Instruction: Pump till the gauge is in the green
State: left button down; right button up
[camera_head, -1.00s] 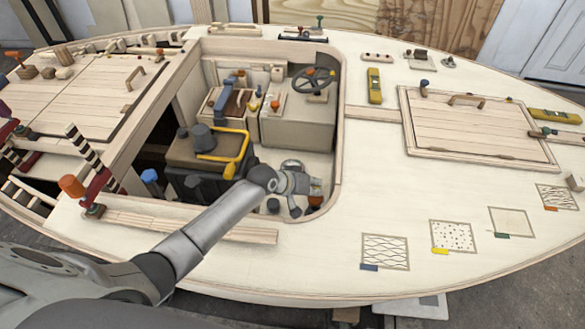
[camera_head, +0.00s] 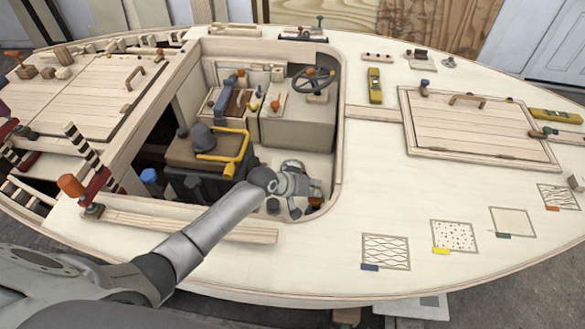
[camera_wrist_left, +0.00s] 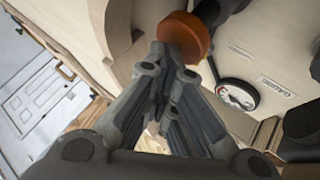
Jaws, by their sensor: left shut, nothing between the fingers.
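My left gripper (camera_wrist_left: 168,65) is shut and empty in the left wrist view. Its fingertips are close to an orange round knob (camera_wrist_left: 186,38); I cannot tell whether they touch it. A round gauge (camera_wrist_left: 238,94) with a white face and some red on it sits on a pale panel to the right, beside a label reading GAUGE. Its needle is too small to read. In the head view the left gripper (camera_head: 299,192) is low in the cockpit opening, with a bit of orange beside it. The pump itself is not clearly made out. My right gripper is not in view.
A black box with a yellow handle (camera_head: 238,160) stands left of my gripper. A steering wheel (camera_head: 313,80) and pale boxes are behind it. The cockpit rim (camera_head: 338,150) bounds the opening on the right.

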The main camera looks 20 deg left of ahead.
pick_arm(q)
jog(key=shift+s+f+b, duration=0.1)
jog(key=shift+f+b, duration=0.6)
jog(key=shift+f, duration=0.45)
dwell(0.5)
jog(key=shift+r, duration=0.1)
jog(key=shift+r+p, duration=1.85)
jog(key=shift+p, duration=0.1)
jog(key=shift+r, duration=0.25)
notch_tip(320, 180, up, 6)
jog(key=p, duration=0.6)
jog(key=shift+f, duration=0.2)
